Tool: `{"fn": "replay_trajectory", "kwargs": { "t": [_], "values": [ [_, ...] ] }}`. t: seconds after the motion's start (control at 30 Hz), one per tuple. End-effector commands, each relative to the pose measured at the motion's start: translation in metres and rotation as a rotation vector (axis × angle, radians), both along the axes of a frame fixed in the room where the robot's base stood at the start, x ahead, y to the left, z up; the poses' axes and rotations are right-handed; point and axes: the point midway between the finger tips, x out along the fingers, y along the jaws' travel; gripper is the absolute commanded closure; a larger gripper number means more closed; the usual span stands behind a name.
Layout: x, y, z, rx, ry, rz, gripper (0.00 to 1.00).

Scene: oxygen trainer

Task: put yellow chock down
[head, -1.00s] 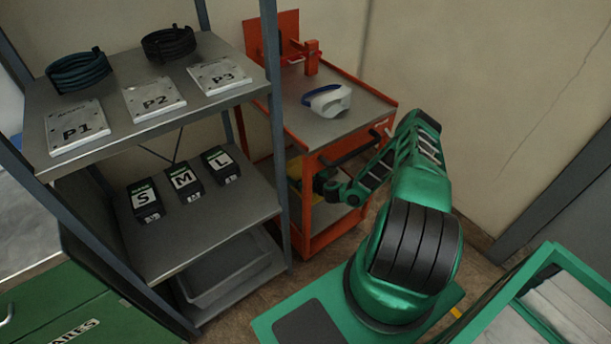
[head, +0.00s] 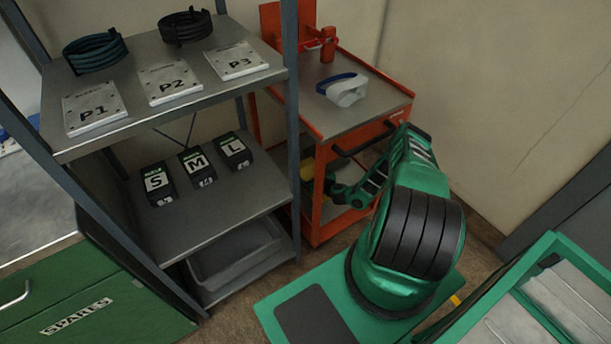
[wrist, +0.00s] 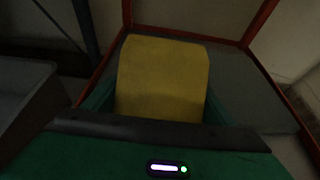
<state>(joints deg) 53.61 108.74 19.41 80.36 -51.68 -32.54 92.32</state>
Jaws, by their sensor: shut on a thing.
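The yellow chock (wrist: 162,78) fills the middle of the wrist view, held at the front of my gripper (wrist: 160,112). In the head view a small part of the yellow chock (head: 307,170) shows inside the orange trolley, left of my gripper (head: 333,188). My gripper is shut on the chock, reaching into the trolley below its top. A grey trolley shelf (wrist: 240,90) lies behind and below the chock in the wrist view. I cannot tell whether the chock touches that shelf. The fingertips are mostly hidden.
The orange trolley (head: 385,128) has a side handle and posts close to my arm. A white and blue headset-like item (head: 343,90) lies on its top. The grey shelving rack (head: 292,120) stands close on the left, with a grey bin (head: 235,250) low down.

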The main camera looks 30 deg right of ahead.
Motion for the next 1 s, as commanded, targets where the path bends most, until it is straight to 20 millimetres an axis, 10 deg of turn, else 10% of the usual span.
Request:
{"fn": "replay_trajectory", "kwargs": {
  "t": [0.4,0.43,0.5,1.0],
  "values": [
    [0.001,0.0,-0.004,0.0,-0.002,0.0,0.68],
    [0.0,0.0,-0.005,0.0,0.0,0.001,0.17],
    [0.0,0.0,-0.005,0.0,0.0,0.001,0.03],
    [-0.015,-0.001,0.003,0.002,0.002,-0.001,0.03]
  ]
}}
